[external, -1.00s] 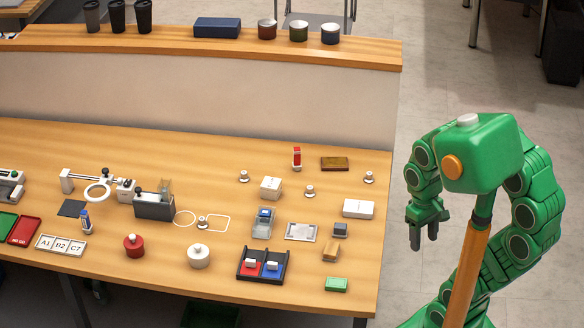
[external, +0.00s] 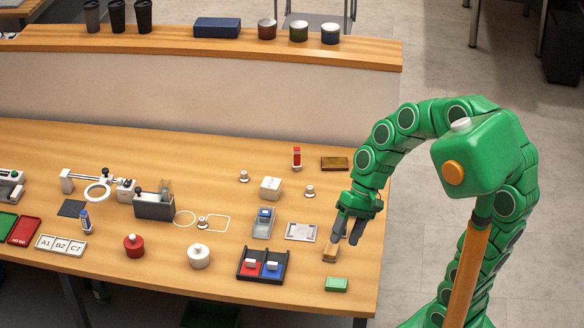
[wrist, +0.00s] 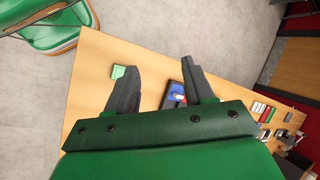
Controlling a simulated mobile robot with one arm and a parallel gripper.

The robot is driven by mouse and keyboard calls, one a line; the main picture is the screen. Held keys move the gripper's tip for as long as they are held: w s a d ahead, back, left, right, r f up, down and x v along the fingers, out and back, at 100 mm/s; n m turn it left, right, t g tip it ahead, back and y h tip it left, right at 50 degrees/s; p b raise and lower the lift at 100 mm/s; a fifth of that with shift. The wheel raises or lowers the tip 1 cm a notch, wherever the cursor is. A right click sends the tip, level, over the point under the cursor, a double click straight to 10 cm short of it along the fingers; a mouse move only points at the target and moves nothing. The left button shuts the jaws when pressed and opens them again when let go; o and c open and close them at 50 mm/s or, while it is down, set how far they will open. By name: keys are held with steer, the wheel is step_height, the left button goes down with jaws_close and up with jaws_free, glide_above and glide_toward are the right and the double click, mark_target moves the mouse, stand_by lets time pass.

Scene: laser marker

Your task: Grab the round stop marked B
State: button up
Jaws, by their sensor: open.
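Several small round metal knobs stand on the table: one at the back (external: 244,176), one right of the white box (external: 310,191), and one between the outlined shapes (external: 202,222). A red round piece with a knob (external: 133,245) and a whitish one (external: 198,256) stand near the front edge. No letter B is readable on any of them, so I cannot tell which is stop B. My gripper (external: 346,238) is open and empty above the table's right end, fingers downward. Its open fingers also show in the wrist view (wrist: 159,68).
A tan block (external: 330,253) lies just below and left of my fingers. A green block (external: 336,284) and a black tray with red and blue pieces (external: 262,265) are in front. A metal plate (external: 301,232) lies left. My arm hides part of the right edge.

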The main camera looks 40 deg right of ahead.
steer(key=w+a+r+m+y, duration=0.2)
steer(key=w+a+m+y, duration=0.2)
steer(key=w+a, duration=0.5)
steer(key=m+t+y, duration=0.1)
steer(key=m+t, duration=0.8)
steer(key=m, duration=1)
glide_above(208, 224)
steer(key=s+d, duration=0.6)
steer(key=d, duration=0.3)
step_height(208, 224, down, 19)
steer(key=shift+s+a+f, duration=0.1)
steer(key=shift+x, duration=5.9)
steer(key=c, duration=0.9)
jaws_close()
